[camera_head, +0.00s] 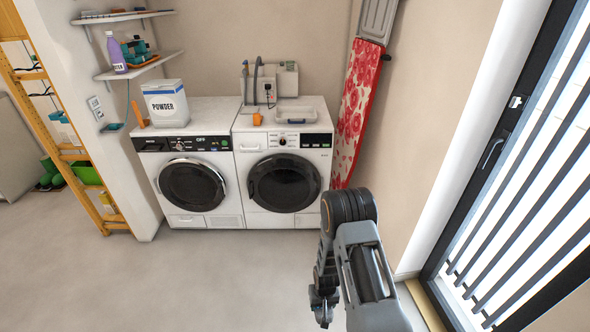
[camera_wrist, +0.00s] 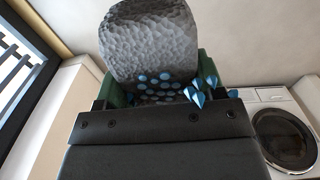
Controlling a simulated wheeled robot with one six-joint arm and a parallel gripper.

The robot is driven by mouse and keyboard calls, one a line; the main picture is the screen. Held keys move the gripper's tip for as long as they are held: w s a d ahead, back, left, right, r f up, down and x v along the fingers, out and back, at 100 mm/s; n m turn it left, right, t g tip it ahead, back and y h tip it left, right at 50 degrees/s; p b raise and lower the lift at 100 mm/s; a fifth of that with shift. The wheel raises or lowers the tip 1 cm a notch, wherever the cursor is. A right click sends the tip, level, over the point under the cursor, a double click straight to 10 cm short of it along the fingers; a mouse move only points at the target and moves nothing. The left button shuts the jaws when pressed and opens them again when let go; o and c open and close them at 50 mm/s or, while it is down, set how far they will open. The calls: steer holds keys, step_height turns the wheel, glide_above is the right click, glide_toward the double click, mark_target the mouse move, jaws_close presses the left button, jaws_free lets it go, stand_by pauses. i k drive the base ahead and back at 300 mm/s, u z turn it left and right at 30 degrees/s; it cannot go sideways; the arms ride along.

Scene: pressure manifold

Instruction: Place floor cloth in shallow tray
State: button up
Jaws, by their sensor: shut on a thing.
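A shallow tray (camera_head: 295,115), pale and low-sided, sits on top of the right washing machine. My gripper (camera_wrist: 160,88) is shut on a dark grey, dimpled piece, apparently the floor cloth (camera_wrist: 150,40), which stands up beyond the blue-studded fingers in the wrist view. In the head view my gripper (camera_head: 322,306) hangs low at the bottom, in front of and well below the tray. The cloth cannot be made out there.
Two washing machines (camera_head: 190,185) stand against the back wall. A powder box (camera_head: 166,103) and a small orange item (camera_head: 257,119) are on top. An ironing board (camera_head: 360,100) leans at the right. The floor (camera_head: 200,280) in front is clear.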

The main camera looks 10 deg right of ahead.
mark_target(296, 116)
steer(key=u, duration=0.5)
steer(key=i, duration=2)
steer(key=z, duration=0.4)
